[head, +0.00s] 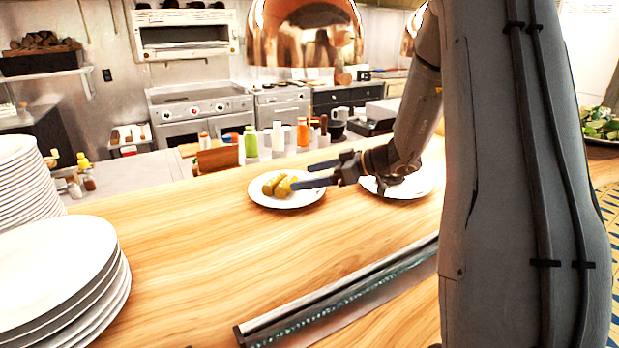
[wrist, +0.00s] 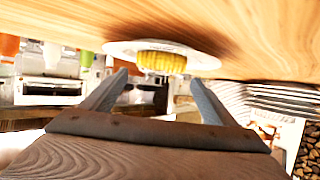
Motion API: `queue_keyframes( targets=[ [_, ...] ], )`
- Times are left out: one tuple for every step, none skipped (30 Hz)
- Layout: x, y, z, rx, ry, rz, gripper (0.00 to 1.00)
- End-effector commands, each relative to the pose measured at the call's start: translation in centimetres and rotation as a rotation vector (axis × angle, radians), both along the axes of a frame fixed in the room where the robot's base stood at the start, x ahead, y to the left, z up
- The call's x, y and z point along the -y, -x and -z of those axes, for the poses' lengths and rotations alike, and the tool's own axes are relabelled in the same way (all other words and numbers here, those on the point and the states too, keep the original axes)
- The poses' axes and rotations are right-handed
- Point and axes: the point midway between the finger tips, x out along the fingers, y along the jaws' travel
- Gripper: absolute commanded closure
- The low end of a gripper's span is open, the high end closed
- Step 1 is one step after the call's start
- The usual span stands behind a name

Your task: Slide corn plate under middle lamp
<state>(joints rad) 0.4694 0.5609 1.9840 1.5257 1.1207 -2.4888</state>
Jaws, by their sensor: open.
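The corn plate (head: 287,202) is white and round and rests on the wooden counter, with yellow-green corn pieces (head: 278,185) on it. In the wrist view, which looks upside down, the plate (wrist: 118,47) and yellow corn (wrist: 162,62) show beyond the fingertips. My gripper (head: 312,174) is open and empty, at the plate's right side in the head view; contact cannot be told. A large copper lamp (head: 305,32) hangs above and behind the plate. Another copper lamp (head: 410,38) is partly hidden by my arm. Which lamp is the middle one cannot be told.
A second white plate (head: 412,186) lies to the right, partly covered by my gripper. Stacks of white plates (head: 55,265) stand at left. A metal rail (head: 340,292) crosses the near counter. Bottles (head: 278,138) stand behind. The counter (head: 190,235) left of the corn plate is clear.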

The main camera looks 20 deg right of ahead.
Motion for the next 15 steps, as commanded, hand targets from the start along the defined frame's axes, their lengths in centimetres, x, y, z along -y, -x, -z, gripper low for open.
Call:
queue_keyframes(
  targets=[
    [0.0, 0.0, 0.0, 0.0, 0.0, 0.0, 0.19],
    [-0.1, 0.0, 0.0, 0.0, 0.0, -0.001, 0.19],
    [-0.3, -0.1, 0.1, -0.001, 0.0, -0.002, 0.19],
    [-0.4, -0.2, 0.1, -0.001, -0.001, -0.003, 0.19],
    [-0.6, -0.3, 0.2, -0.001, -0.001, -0.004, 0.19],
    [-0.9, -0.5, 0.3, -0.001, -0.001, -0.005, 0.19],
    [-1.1, -0.7, 0.4, -0.001, -0.001, -0.005, 0.19],
    [-1.4, -0.9, 0.5, -0.003, -0.002, -0.003, 0.19],
    [-1.8, -1.3, 0.8, -0.004, -0.002, -0.004, 0.19],
    [-2.2, -1.5, 0.9, -0.003, -0.001, -0.005, 0.19],
    [-2.5, -1.8, 1.1, -0.002, 0.0, -0.005, 0.19],
    [-2.9, -2.2, 1.3, -0.001, -0.001, -0.005, 0.19],
    [-3.3, -2.4, 1.5, -0.002, -0.001, -0.006, 0.19],
    [-3.6, -2.7, 1.7, -0.002, -0.002, -0.005, 0.19],
    [-3.9, -3.0, 1.9, -0.003, -0.002, -0.003, 0.19]
  ],
)
